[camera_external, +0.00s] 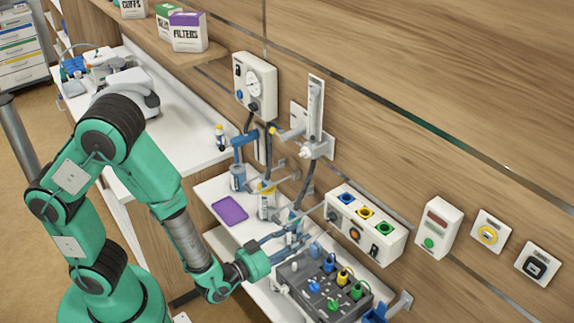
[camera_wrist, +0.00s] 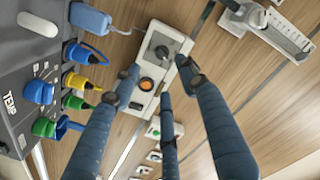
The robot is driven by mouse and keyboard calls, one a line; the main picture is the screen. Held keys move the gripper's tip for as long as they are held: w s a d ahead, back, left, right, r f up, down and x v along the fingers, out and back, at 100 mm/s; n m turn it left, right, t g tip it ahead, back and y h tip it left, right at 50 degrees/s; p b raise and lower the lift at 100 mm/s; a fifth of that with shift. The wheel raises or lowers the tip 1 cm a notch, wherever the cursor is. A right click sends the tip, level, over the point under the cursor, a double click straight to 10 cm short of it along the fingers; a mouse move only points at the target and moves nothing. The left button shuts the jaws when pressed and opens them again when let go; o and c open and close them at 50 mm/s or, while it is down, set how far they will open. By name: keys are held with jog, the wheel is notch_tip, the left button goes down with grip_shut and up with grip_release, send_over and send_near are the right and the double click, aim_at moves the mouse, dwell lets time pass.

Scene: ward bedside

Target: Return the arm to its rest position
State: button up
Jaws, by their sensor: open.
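My green arm (camera_external: 155,170) reaches from its base at the lower left over the white shelf toward the wall. My gripper (camera_external: 305,236) is at the arm's end, beside the grey module and in front of the white socket box. In the wrist view my gripper (camera_wrist: 160,78) shows dark blue fingers spread apart, with nothing held between them. Behind the fingers is the white socket box (camera_wrist: 144,98) with a dark knob and an orange button. Whether any finger touches the box cannot be told.
The grey module (camera_external: 300,280) with blue, yellow and green plugs stands close to my gripper; it fills the left of the wrist view (camera_wrist: 38,65). The socket box (camera_external: 345,240), gauge box (camera_external: 240,85) and flowmeter (camera_external: 316,105) are on the wall. A purple tray (camera_external: 230,210) lies on the shelf.

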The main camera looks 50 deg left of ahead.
jog(key=a+r+n+g+h, duration=0.25)
jog(key=a+r+g, duration=0.4)
jog(key=r, duration=0.45)
jog(key=s+a+r+n+g+y, duration=0.1)
jog(key=s+a+r+g, duration=0.1)
jog(key=s+a, duration=0.6)
jog(key=s+a+r+n+g+y, duration=0.1)
jog(key=s+a+r+g, duration=0.2)
jog(key=s+a, duration=0.5)
jog(key=s, duration=0.6)
jog(key=shift+s+r+g, duration=0.35)
jog(key=shift+s+r, duration=0.05)
jog(key=shift+f+y, duration=0.1)
jog(key=shift+y, duration=0.15)
notch_tip(320, 180, down, 5)
jog(key=b, duration=0.5)
jog(key=shift+f, duration=0.15)
